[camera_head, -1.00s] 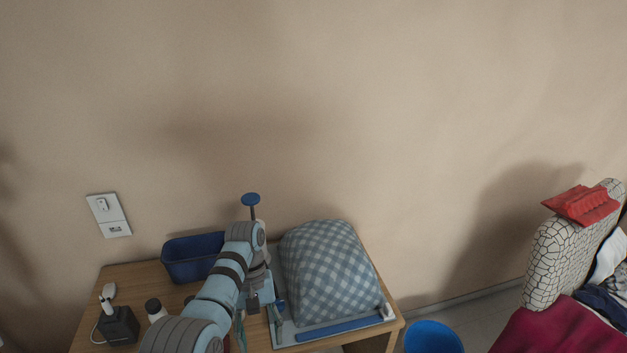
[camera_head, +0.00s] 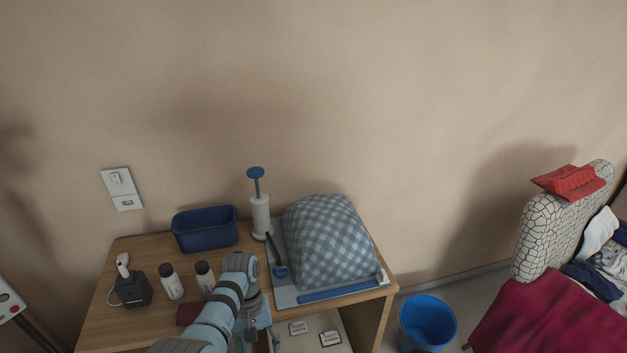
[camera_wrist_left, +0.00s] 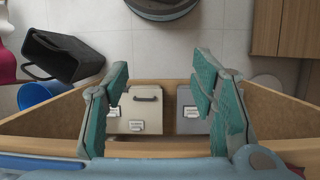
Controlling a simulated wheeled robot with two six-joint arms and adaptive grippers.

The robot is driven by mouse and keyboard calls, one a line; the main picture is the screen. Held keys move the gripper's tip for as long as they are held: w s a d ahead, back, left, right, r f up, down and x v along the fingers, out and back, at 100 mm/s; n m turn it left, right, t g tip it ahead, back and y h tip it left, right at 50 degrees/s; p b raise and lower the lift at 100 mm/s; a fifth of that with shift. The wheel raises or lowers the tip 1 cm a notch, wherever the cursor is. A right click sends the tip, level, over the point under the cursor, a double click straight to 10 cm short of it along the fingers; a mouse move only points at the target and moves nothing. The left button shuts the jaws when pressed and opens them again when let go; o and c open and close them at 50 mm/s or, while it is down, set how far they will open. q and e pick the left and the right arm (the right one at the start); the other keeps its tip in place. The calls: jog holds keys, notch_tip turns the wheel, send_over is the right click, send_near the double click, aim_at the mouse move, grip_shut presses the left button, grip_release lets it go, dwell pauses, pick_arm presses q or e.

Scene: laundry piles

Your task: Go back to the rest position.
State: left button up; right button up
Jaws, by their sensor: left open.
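My left arm comes in from the lower left over the wooden table (camera_head: 135,285) in the head view. Its gripper (camera_head: 256,335) is at the table's front edge, partly hidden by my own arm. In the left wrist view my left gripper (camera_wrist_left: 160,90) has its two teal-padded fingers wide apart with nothing between them. My right gripper is not in view.
The table holds a blue bin (camera_head: 205,229), a white stand with a blue top (camera_head: 261,216), two bottles, a black box (camera_head: 133,290) and a checked cushion (camera_head: 329,240). A blue bucket (camera_head: 427,322) stands on the floor at right.

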pick_arm(q)
jog(key=s+a+f+t, duration=0.1)
jog(key=s+a+f, duration=0.2)
jog(key=s+f, duration=0.55)
jog(key=s+a+f+t, duration=0.1)
jog(key=s+a+f, duration=0.3)
jog(key=f, duration=0.7)
jog(key=s+a+f+m+t, duration=0.1)
jog(key=s+a+f, duration=0.1)
jog(key=s, duration=0.6)
jog(key=s+a+f+m+t+y, duration=0.1)
jog(key=s+a+f, duration=0.2)
jog(key=s, duration=0.6)
jog(key=s+a+f+m+y, duration=0.1)
jog(key=s+f, duration=0.3)
jog(key=s, duration=0.5)
jog(key=shift+a+f+t+b, duration=0.3)
jog(key=shift+a+t, duration=0.1)
jog(key=shift+a, duration=0.45)
